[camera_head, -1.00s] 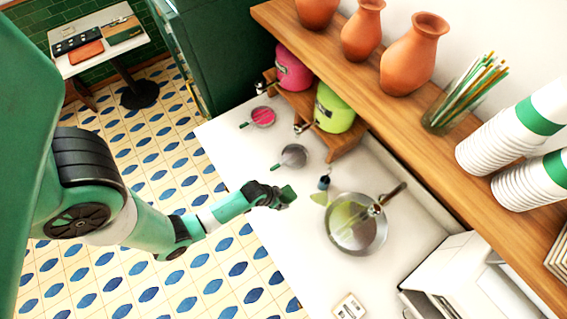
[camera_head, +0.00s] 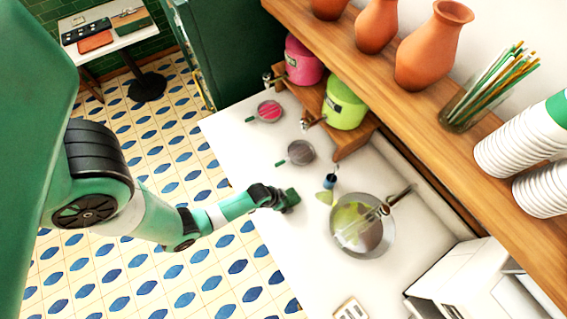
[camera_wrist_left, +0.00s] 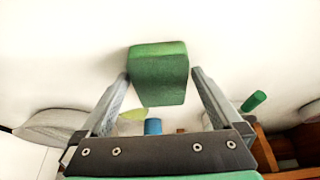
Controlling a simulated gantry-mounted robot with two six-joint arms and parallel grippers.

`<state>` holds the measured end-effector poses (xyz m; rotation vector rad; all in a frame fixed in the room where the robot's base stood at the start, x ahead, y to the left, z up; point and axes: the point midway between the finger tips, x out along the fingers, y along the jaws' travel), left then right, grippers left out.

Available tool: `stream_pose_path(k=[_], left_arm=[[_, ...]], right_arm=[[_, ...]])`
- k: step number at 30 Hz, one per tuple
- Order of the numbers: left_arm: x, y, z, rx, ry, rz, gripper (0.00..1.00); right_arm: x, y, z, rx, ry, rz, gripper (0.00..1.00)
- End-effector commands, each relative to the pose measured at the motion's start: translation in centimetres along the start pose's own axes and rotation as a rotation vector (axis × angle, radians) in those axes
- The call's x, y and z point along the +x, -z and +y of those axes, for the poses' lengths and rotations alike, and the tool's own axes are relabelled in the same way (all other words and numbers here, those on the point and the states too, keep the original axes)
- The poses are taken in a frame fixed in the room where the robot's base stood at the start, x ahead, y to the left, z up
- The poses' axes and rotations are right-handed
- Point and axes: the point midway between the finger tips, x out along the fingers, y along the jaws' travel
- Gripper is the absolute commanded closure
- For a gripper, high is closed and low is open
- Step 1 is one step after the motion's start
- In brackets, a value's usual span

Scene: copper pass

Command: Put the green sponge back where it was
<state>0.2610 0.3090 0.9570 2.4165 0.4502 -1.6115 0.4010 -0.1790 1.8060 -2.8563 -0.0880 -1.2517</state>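The green sponge (camera_head: 291,198) is at the tip of my left gripper (camera_head: 282,198), over the white counter in the head view. In the left wrist view the sponge (camera_wrist_left: 160,78) sits between the two grey fingertips (camera_wrist_left: 160,80), one on each side of it. How high the sponge is above the counter is hard to tell. My right gripper is not in view.
A pan (camera_head: 363,225) stands right of my left gripper, with a small blue item (camera_head: 329,181) behind. A grey strainer (camera_head: 301,153) and a pink one (camera_head: 269,111) lie farther back. Green (camera_head: 344,105) and pink (camera_head: 303,62) dispensers stand on a wooden riser. White counter (camera_head: 300,250) is clear in front.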

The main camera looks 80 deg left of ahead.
Motion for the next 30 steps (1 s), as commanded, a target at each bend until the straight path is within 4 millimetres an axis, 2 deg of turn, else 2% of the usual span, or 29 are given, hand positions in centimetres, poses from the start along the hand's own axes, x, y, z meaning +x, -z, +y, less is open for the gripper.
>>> stream_pose_path(k=[5,9,17,19,23,30], left_arm=[[0.0,0.0,0.0,0.000,0.000,0.000,0.00],[-0.9,0.2,0.0,0.000,0.000,0.000,0.00],[-5.9,0.2,0.0,0.000,0.000,0.001,0.00],[-7.3,0.4,0.0,0.000,0.000,-0.001,0.00],[-8.0,0.2,0.0,0.000,0.000,-0.001,0.00],[-7.8,0.1,0.0,0.000,0.000,0.000,0.00]], right_arm=[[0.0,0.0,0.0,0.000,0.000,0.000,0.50],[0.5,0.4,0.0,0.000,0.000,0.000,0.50],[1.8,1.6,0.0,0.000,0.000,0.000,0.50],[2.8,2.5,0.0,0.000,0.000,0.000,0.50],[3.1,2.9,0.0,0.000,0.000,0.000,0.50],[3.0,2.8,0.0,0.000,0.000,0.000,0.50]])
